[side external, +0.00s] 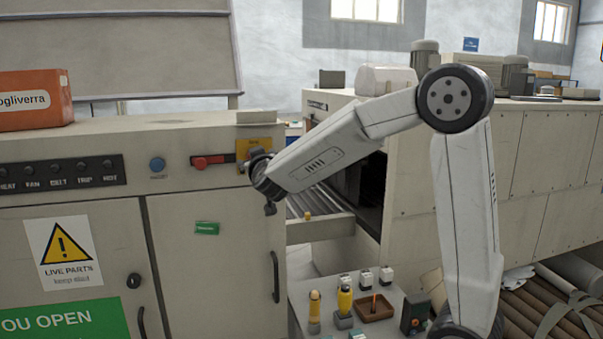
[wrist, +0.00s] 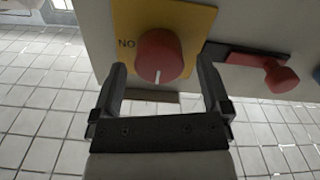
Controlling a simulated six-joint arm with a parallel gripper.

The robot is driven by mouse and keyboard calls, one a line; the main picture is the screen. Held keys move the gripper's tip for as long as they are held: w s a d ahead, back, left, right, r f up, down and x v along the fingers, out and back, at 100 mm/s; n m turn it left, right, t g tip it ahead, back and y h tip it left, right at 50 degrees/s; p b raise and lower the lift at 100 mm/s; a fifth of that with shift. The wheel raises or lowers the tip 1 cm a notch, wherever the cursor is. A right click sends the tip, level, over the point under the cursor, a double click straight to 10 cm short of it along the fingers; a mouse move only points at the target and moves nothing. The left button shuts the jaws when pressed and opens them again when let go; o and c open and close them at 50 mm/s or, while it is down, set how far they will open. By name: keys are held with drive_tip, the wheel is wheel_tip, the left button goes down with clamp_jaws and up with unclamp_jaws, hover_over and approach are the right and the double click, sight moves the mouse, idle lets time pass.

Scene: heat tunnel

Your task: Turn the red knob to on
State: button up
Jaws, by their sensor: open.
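The red knob (wrist: 160,56) sits on a yellow plate (wrist: 190,20) in the wrist view. A white line on its face points down in that picture, and the letters "NO" stand to its left. My gripper (wrist: 162,82) is open, with one finger on each side of the knob; I cannot tell whether they touch it. In the side view the yellow plate (side external: 258,145) shows on the right part of the cabinet front, with my gripper (side external: 255,163) at it. The knob is hidden there behind my gripper.
A blue button (side external: 157,165) is further left. Below right, a bench (side external: 330,312) holds small tools and a brown tray (side external: 374,312).

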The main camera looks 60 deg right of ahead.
drive_tip(key=shift+w+d, duration=0.35)
drive_tip(key=shift+d, duration=0.05)
drive_tip(key=c, duration=1.3)
